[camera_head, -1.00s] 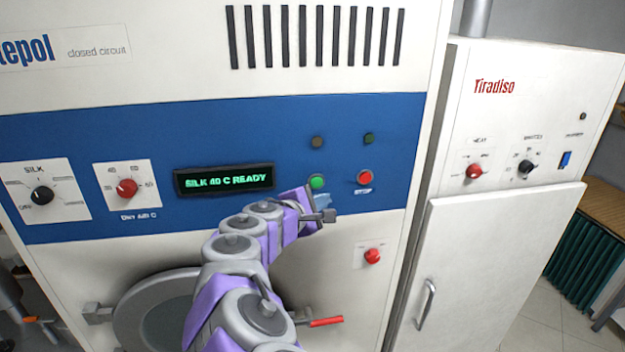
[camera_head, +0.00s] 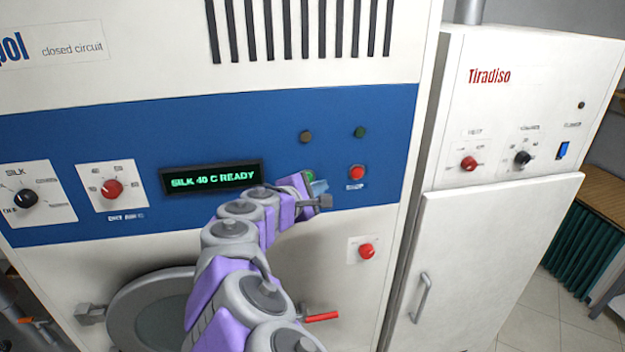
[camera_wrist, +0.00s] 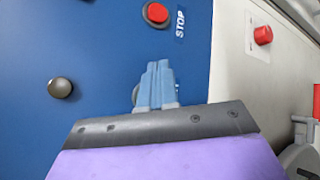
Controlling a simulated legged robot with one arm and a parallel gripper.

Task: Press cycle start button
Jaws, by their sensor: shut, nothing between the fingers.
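The green button (camera_head: 310,175), left of the red STOP button (camera_head: 356,172), is almost wholly hidden by my gripper in the head view; only a sliver shows. My gripper (camera_head: 319,187) is shut and empty, its blue fingers at the panel over that button. In the wrist view, the closed fingers (camera_wrist: 157,80) point at the blue panel and a grey rim (camera_wrist: 136,95) shows beside them. The green face is hidden there, and I cannot tell whether the fingers touch it. The display (camera_head: 212,178) reads "SILK 40 C READY".
The red STOP button also shows in the wrist view (camera_wrist: 157,13), close to the fingers. Two dark lamps, brown (camera_head: 306,137) and green (camera_head: 360,132), sit above. Another red button (camera_head: 366,251) is lower right. A white cabinet (camera_head: 490,250) stands at right.

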